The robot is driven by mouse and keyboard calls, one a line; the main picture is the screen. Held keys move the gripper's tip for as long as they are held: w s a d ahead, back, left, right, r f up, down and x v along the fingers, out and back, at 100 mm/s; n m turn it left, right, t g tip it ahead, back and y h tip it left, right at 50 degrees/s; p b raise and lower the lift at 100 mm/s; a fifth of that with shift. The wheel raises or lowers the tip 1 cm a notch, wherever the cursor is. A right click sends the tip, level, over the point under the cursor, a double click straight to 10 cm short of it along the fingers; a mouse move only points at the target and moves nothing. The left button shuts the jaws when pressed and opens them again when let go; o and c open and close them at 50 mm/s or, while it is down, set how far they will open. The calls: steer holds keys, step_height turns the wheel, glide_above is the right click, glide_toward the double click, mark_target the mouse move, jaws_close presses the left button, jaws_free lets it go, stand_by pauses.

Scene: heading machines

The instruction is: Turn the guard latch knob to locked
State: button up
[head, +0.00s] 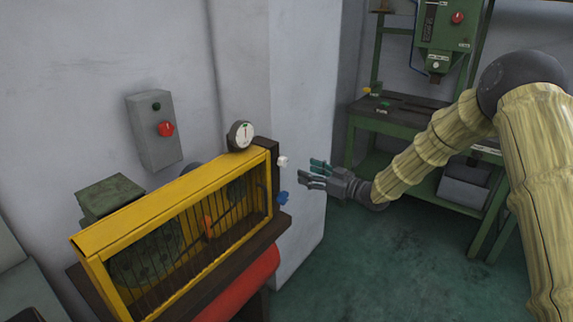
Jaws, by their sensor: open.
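A yellow machine guard (170,205) with dark vertical bars stands at the left. On the dark block at its right end are a white knob (283,161) above and a blue knob (283,198) below. I cannot tell which is the guard latch knob, and no lock marking is readable. My gripper (308,173) is open and empty, its fingers pointing left toward this end of the guard. It appears a short way to the right of both knobs, with a visible gap. The depth of the gap is unclear.
A round gauge (241,135) sits on top of the guard. A grey control box (154,130) with a red button is on the wall behind. A red cylinder (240,288) lies below the guard. A green press bench (400,118) stands at the back right. Green floor between is clear.

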mark_target(286, 164)
steer(key=p+x, duration=0.2)
steer(key=x, duration=0.7)
steer(key=shift+w+a+f, duration=0.1)
steer(key=shift+w+a, duration=0.1)
steer(key=shift+a, duration=0.1)
steer(key=shift+c, duration=0.3)
steer(key=c, duration=1)
